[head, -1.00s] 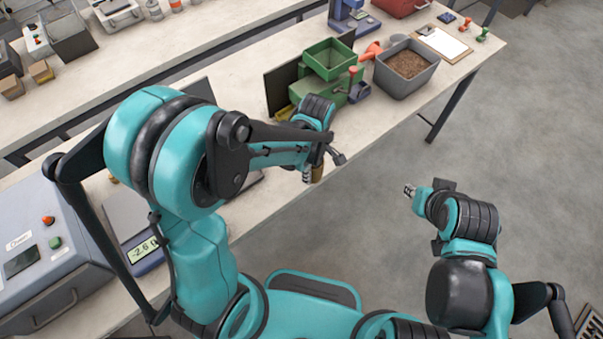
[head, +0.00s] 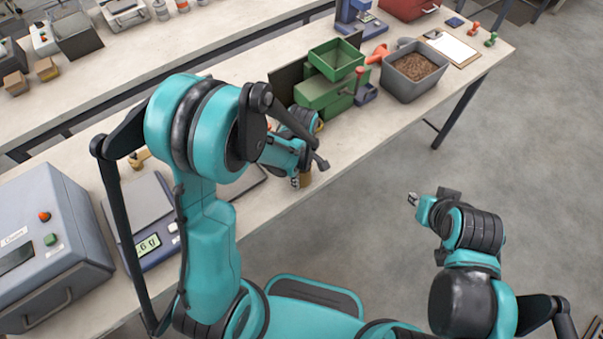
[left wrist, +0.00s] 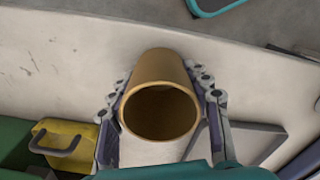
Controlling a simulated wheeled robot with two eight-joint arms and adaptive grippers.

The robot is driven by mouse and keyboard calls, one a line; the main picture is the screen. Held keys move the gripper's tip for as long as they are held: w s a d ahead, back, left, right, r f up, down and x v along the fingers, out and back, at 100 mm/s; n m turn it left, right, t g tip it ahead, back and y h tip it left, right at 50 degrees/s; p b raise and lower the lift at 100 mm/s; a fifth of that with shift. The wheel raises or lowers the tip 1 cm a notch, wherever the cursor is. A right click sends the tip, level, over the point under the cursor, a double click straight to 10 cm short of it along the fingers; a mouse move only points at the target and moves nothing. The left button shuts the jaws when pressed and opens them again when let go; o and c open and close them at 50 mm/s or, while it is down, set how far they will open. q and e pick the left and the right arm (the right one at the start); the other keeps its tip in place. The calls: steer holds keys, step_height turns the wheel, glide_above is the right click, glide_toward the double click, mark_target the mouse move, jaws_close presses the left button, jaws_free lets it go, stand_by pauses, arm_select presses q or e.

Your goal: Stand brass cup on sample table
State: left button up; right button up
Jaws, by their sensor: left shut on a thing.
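My left gripper (head: 304,174) is shut on the brass cup (head: 305,179), near the front edge of the long pale table (head: 345,137). My arm partly hides the cup in the head view. In the left wrist view the cup (left wrist: 159,63) sits between the two fingers, its round open mouth towards the camera. The pale tabletop (left wrist: 65,55) shows behind it. I cannot tell whether the cup touches the table. My right gripper (head: 413,199) hangs over the floor, away from the table; its jaws are too small to read.
A green machine (head: 325,93) and a grey bin of brown pellets (head: 413,72) stand further along the table. A scale (head: 148,225) and a grey sealer box (head: 45,245) are at the left. A clipboard (head: 452,48) lies at the far end. The floor at right is clear.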

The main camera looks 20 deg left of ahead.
arm_select(q)
steer(key=o, duration=0.7)
steer(key=shift+f, duration=0.2)
steer(key=o, duration=0.5)
steer(key=shift+c, duration=0.2)
steer(key=shift+r, duration=0.15)
steer(key=shift+r+p, duration=0.3)
steer(key=shift+r, duration=0.05)
step_height(320, 180, up, 12)
steer(key=f+p, duration=0.1)
steer(key=p, duration=0.2)
steer(key=s+a+r+m+t, duration=0.2)
steer(key=s+r+m+t, duration=0.1)
steer(key=s+r+m, duration=0.2)
steer(key=s+a+r+m+t, duration=0.2)
steer(key=s+r+m+t, duration=0.2)
steer(key=m, duration=0.6)
steer(key=shift+s+a+r, duration=0.35)
steer(key=shift+s+r, duration=0.25)
steer(key=shift+r, duration=0.35)
